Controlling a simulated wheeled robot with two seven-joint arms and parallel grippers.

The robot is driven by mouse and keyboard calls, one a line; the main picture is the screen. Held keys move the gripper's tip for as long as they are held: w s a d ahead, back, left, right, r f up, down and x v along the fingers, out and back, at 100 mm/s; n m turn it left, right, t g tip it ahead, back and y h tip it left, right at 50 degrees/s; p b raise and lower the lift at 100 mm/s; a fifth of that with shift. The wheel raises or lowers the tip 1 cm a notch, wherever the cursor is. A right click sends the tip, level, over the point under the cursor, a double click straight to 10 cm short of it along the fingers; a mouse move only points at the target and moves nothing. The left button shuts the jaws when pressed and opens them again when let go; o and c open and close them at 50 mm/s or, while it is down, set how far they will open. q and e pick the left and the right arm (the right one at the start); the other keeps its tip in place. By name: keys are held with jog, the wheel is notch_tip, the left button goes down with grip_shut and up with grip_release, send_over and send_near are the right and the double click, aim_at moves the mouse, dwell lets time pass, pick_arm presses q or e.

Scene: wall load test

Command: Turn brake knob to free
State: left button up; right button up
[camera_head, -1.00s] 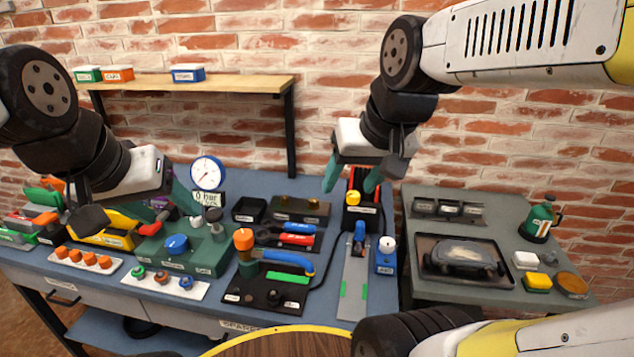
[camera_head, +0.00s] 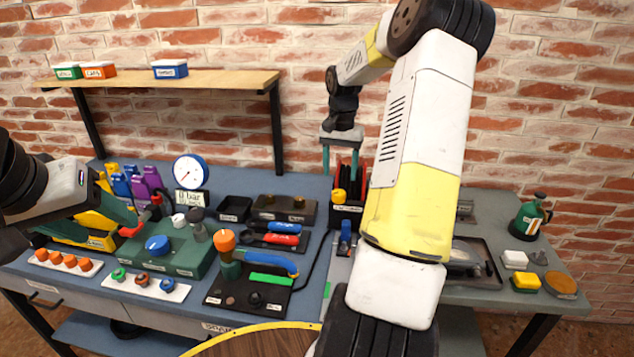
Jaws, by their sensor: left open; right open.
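A green box (camera_head: 185,262) on the blue bench carries a round blue knob (camera_head: 157,245); I cannot tell whether this is the brake knob. A yellow knob (camera_head: 339,196) shows at the front of a black holder (camera_head: 346,215) further right. My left gripper (camera_head: 120,213) is open at the left, over the yellow bin and left of the green box, apart from the blue knob. My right gripper (camera_head: 340,174) is open and empty, pointing down with its fingers above and behind the yellow knob. My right forearm hides part of the bench's right side.
A pressure gauge (camera_head: 189,171) reading "0 bar" stands behind the green box. A grey side table (camera_head: 560,260) holds a green can (camera_head: 529,217).

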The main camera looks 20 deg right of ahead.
aim_at(339, 192)
notch_tip(339, 192, down, 7)
jog(key=shift+f, duration=0.1)
dwell(0.3)
grip_shut()
jog(key=n, duration=0.5)
jog(key=shift+n, duration=2.6)
